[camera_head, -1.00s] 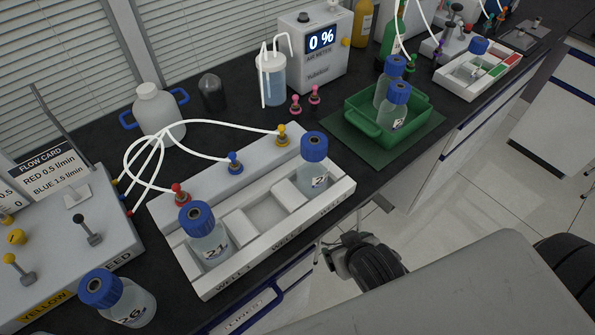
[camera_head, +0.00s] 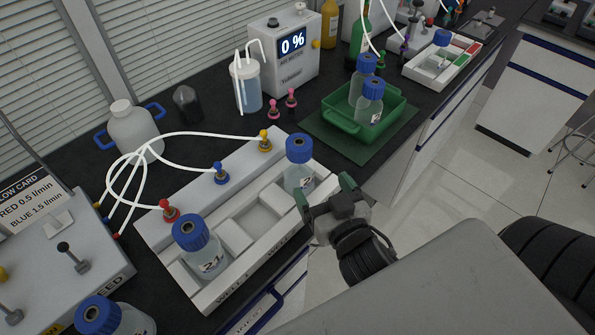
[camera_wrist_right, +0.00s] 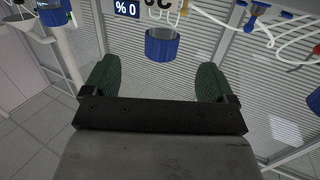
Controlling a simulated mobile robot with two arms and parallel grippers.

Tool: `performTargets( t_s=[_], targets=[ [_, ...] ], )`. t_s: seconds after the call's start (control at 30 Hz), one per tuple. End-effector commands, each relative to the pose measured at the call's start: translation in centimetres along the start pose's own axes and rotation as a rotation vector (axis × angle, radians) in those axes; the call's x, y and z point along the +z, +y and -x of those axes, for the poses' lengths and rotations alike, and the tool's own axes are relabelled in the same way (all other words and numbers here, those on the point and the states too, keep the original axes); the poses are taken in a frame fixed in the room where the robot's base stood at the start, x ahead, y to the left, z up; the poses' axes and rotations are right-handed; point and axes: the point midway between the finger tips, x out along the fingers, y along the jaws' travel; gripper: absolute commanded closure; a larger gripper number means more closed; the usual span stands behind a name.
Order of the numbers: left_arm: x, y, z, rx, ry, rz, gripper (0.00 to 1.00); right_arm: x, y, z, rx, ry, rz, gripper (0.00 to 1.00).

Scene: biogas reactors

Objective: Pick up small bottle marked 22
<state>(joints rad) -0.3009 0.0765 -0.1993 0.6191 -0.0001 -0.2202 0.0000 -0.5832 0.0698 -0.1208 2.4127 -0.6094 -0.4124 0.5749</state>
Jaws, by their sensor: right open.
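A small clear bottle with a blue cap (camera_head: 299,150) stands in the right-hand well of the white rack (camera_head: 262,262). Its label starts with a 2, but the second digit is not clear. Another blue-capped bottle, marked 21 (camera_head: 196,245), stands in the left-hand well. The middle well is empty. My right gripper (camera_head: 326,191) is open and empty, just right of the right-hand bottle and near the rack's front edge. In the right wrist view a blue cap (camera_wrist_right: 162,46) shows beyond and between the open fingers (camera_wrist_right: 155,82). My left gripper is not in view.
A green tray (camera_head: 345,125) with two blue-capped bottles stands behind the rack, to the right. White tubes (camera_head: 140,160) arch over the rack's left side. Another blue-capped bottle (camera_head: 100,314) stands at lower left. The air meter (camera_head: 292,75) is at the back.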

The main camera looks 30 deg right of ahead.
Motion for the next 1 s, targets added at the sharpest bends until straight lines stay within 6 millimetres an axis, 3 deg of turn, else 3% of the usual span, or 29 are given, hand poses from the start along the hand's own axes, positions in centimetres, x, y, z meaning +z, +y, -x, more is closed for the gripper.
performTargets(
  t_s=[0.13,0.27,0.4,0.67,1.0],
  targets=[
    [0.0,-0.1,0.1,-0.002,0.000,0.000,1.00,-1.6,-0.6,-0.1,-0.033,0.086,-0.003,0.14],
    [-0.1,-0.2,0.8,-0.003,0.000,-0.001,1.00,-2.1,-0.7,-1.8,-0.038,0.097,-0.003,0.14],
    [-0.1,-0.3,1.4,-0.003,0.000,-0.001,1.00,-2.2,-0.7,-4.0,-0.037,0.094,-0.004,0.14],
    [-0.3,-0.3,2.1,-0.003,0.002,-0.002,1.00,-2.2,-0.6,-6.2,-0.036,0.091,-0.003,0.14],
    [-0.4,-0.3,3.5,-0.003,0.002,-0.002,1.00,-2.2,-0.4,-10.5,-0.035,0.090,-0.004,0.14]
  ],
)
